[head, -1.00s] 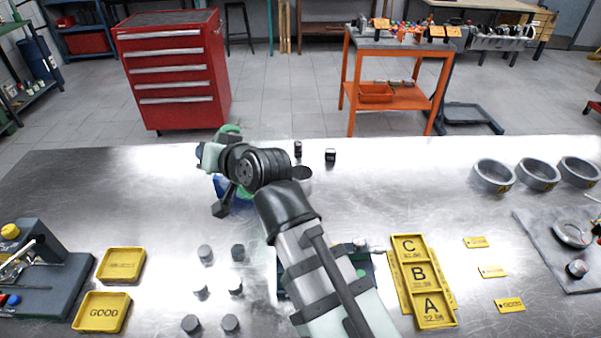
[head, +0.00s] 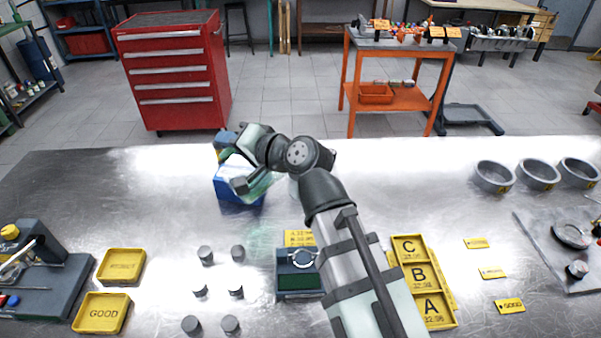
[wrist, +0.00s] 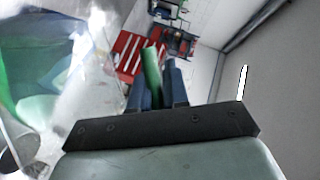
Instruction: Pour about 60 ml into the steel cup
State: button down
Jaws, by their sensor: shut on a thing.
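My gripper (wrist: 157,85) has blue fingers, shut on a green handle (wrist: 152,72) in the wrist view. A clear jug with green liquid (wrist: 38,75) fills the left of that view, and the handle appears to belong to it. In the head view my gripper (head: 226,145) is at the back left of the bench. The clear greenish jug (head: 262,184) hangs below my wrist and looks tilted. A grey round vessel, probably the steel cup (wrist: 18,155), shows at the lower left of the wrist view. In the head view my arm mostly hides it. I cannot tell whether liquid is flowing.
A blue box (head: 238,194) stands under my gripper. A dark device with a green display (head: 300,282) sits beside my forearm. Several grey cylinders (head: 206,254), yellow trays (head: 121,265) and a yellow A-B-C rack (head: 420,280) lie in front.

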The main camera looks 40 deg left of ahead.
jog(key=shift+w+d+r+m, duration=0.15)
jog(key=shift+w+r+m, duration=0.1)
jog(key=shift+w+m, duration=0.45)
jog(key=shift+w+d+m+g+y+b, duration=0.2)
jog(key=shift+w+m+g+y+b, duration=0.15)
jog(key=shift+w, duration=0.65)
jog(key=shift+s, duration=0.1)
jog(key=shift+s, duration=0.2)
jog(key=shift+w+d+r+m+y+b, duration=0.15)
jog(key=shift+w+m+y+b, duration=0.1)
jog(key=shift+w+b, duration=0.45)
dwell(1.2)
jog(key=s, duration=0.1)
jog(key=s+n, duration=0.1)
jog(key=s, duration=0.1)
jog(key=s+a+n+h, duration=0.1)
jog(key=s, duration=0.1)
jog(key=shift+f, duration=0.3)
jog(key=shift+s+a+f+n+t+h, duration=0.25)
jog(key=shift+s+f+n+t, duration=0.2)
jog(key=shift+s+n+t, duration=0.35)
jog(key=shift+w, duration=0.1)
dwell(1.1)
